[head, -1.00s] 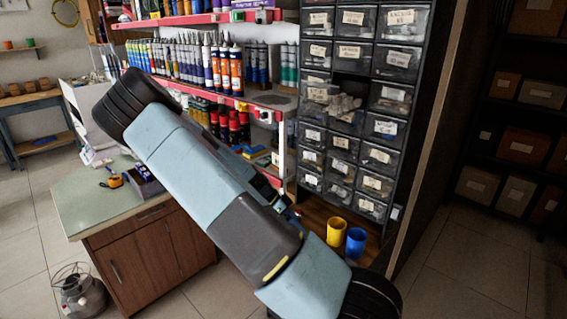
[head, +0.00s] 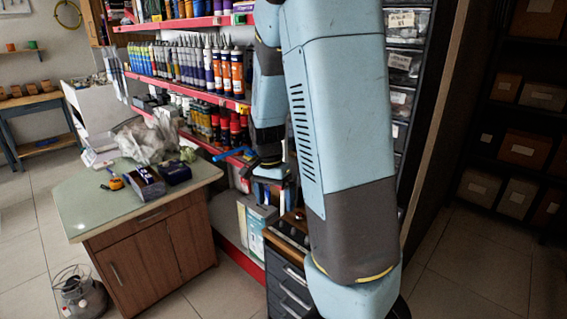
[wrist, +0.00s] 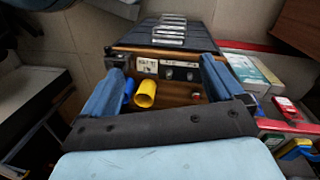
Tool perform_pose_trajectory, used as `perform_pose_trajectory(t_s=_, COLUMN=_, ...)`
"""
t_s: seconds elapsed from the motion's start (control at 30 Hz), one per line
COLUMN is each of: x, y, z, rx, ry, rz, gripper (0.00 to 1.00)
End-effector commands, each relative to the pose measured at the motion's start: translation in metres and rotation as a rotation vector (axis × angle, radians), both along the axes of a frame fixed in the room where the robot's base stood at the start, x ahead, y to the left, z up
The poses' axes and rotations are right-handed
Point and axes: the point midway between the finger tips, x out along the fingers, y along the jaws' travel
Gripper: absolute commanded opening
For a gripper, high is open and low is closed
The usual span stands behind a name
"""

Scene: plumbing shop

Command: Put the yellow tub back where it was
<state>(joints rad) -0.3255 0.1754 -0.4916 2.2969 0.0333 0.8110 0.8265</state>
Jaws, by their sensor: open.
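The yellow tub (wrist: 146,94) shows in the wrist view on the wooden top (wrist: 178,97) of a drawer cabinet, close to the left finger. A blue tub (wrist: 129,89) stands right beside it, partly hidden by that finger. My gripper (wrist: 162,66) is open, with its blue fingers spread wide and nothing held between them. It is above the cabinet top and apart from the yellow tub. In the head view my arm hides both tubs, and part of my gripper (head: 262,160) shows in front of the shelves.
Red-edged shelves (head: 190,98) with cartridges and bottles stand behind my gripper. A counter (head: 85,205) with a grey bag (head: 148,142) and small boxes is to the left. Clear labelled drawers (head: 402,62) stand behind my arm.

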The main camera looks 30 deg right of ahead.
Motion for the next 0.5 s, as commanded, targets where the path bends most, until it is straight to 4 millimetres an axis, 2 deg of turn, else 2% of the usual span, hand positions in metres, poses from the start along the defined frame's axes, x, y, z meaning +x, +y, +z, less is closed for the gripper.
perform_pose_trajectory(t_s=0.1, x=-0.011, y=0.006, z=0.029, rx=0.048, ry=-0.059, rz=0.095, gripper=0.94)
perform_pose_trajectory(t_s=0.5, x=-0.058, y=0.023, z=0.113, rx=0.104, ry=-0.266, rz=0.440, gripper=0.94)
